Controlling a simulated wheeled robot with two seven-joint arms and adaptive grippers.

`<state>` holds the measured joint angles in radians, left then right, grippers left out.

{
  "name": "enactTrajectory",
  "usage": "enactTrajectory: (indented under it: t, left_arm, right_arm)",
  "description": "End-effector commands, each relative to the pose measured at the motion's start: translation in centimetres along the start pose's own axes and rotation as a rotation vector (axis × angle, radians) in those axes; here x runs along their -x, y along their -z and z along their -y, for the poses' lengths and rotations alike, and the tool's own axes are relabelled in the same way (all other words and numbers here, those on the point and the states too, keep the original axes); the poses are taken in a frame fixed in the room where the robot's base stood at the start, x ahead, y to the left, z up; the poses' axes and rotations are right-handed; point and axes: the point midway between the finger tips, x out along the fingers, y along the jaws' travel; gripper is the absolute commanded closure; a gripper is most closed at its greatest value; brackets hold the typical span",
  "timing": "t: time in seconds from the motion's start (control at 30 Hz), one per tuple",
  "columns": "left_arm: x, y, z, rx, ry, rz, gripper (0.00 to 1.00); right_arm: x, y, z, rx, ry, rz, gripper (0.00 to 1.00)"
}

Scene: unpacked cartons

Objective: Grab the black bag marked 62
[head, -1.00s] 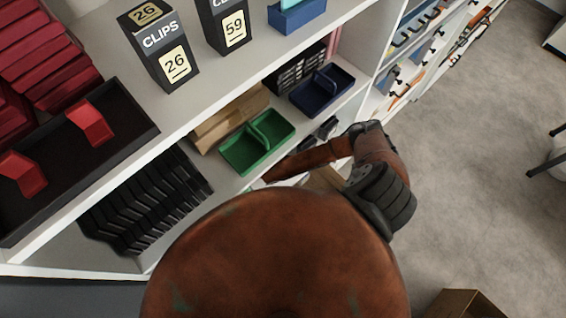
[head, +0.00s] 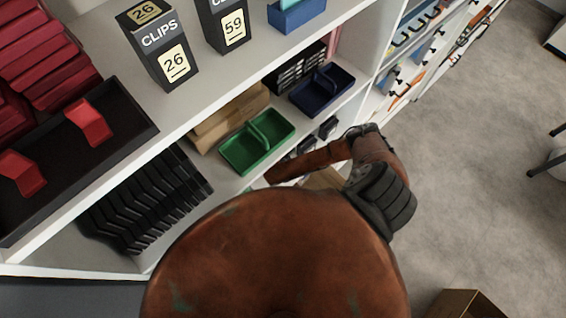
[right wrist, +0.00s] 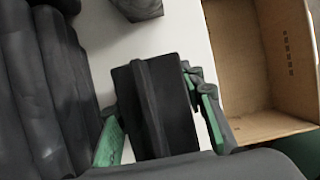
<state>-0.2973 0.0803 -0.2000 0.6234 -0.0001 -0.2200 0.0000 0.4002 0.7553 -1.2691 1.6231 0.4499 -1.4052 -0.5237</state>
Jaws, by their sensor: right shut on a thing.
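A black bag (right wrist: 155,105) stands on a white shelf surface (right wrist: 185,40) in the right wrist view. My right gripper (right wrist: 162,127) has its green-padded fingers on both sides of the bag and is shut on it. No number can be read on the side facing the camera. In the head view my arm covers the gripper and the bag. Small dark items (head: 328,127) show on the lower shelf beside my arm. My left gripper is not in view.
An open cardboard box (right wrist: 265,125) is right of the bag. Another dark item (right wrist: 137,8) stands behind it. In the head view, a green caddy (head: 257,142) and a navy caddy (head: 322,90) sit on the lower shelf, below boxes marked CLIPS (head: 158,45). The floor at right is mostly clear.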

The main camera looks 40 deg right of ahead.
Motion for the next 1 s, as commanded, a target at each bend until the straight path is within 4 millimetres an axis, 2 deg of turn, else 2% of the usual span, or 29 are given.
enactTrajectory:
  t: [0.27,0.67,0.9,1.0]
  left_arm:
    - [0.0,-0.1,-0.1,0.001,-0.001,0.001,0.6]
    - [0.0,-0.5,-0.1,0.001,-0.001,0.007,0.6]
    - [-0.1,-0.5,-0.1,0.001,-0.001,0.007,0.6]
    - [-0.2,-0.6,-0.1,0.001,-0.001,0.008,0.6]
  right_arm:
    - [0.0,0.0,0.0,0.0,0.0,0.0,0.91]
    - [0.6,-0.3,-0.1,-0.001,0.0,0.001,0.91]
    - [3.3,-1.4,-0.1,-0.001,-0.002,0.0,0.91]
    - [3.1,-1.3,2.1,0.003,0.004,-0.001,0.91]
